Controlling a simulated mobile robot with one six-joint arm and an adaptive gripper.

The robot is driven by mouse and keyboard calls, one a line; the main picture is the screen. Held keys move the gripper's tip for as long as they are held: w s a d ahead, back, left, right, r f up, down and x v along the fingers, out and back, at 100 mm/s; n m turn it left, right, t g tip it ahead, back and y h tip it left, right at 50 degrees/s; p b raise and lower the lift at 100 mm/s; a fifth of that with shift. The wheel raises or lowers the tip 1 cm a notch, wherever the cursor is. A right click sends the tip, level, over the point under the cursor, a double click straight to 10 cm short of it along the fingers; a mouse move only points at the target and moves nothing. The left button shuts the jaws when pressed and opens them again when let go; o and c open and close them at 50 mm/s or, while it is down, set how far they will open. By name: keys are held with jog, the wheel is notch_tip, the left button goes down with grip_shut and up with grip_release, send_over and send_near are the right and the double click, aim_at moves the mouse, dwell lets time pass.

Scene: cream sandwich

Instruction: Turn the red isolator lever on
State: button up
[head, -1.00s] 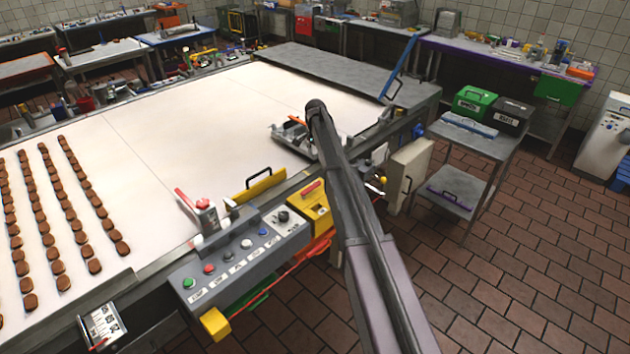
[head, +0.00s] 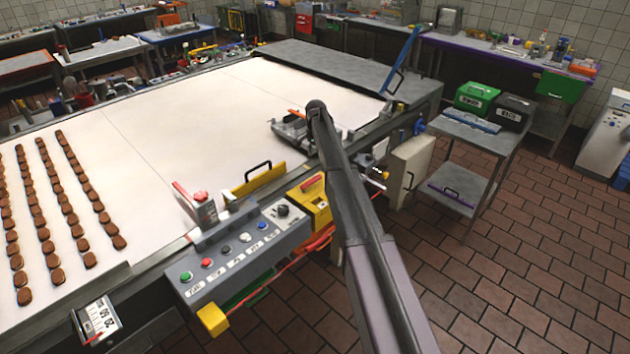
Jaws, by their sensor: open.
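A red lever (head: 311,182) sits on top of a yellow box (head: 318,205) at the right end of the grey control panel (head: 240,258), on the near side of the long table. The lever lies slanted along the box top; its on or off marking is too small to read. My arm (head: 350,205) rises from the bottom right to a bend above the table edge, just right of the yellow box.
A yellow plate with a black handle (head: 262,182) stands at the belt edge. Brown biscuits (head: 75,231) line the pale belt at left. A grey cart (head: 460,180) stands at right; tiled floor is clear there.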

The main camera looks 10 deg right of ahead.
aim_at(316, 178)
jog(key=shift+f+b, duration=4.85)
jog(key=shift+f, duration=0.25)
